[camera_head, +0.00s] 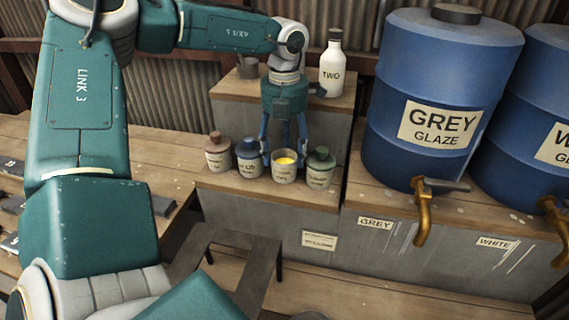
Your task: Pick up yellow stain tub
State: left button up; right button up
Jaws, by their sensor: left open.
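The yellow stain tub (284,168) is a small pale tub, open at the top with yellow inside. It stands upright on the lower wooden ledge, third from the left in a row of small tubs. My left gripper (285,150) points down just above and behind this tub, its blue fingers spread apart. One finger comes down near the blue-lidded tub and the other between the yellow tub and the green-lidded one. I cannot tell whether the fingers touch anything. My right gripper is not in view.
A white bottle (332,66) stands on the upper shelf behind. A large blue grey-glaze barrel (431,90) stands right. A dark stool (225,262) is in front.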

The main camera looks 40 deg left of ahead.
pick_arm(q)
jog(key=shift+f, duration=1.1)
jog(key=c, duration=1.1)
jog(key=shift+o, duration=0.2)
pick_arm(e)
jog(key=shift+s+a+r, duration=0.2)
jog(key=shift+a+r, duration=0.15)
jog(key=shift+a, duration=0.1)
pick_arm(q)
jog(key=shift+r, duration=0.65)
notch_tip(320, 180, up, 19)
jog(key=b, duration=0.2)
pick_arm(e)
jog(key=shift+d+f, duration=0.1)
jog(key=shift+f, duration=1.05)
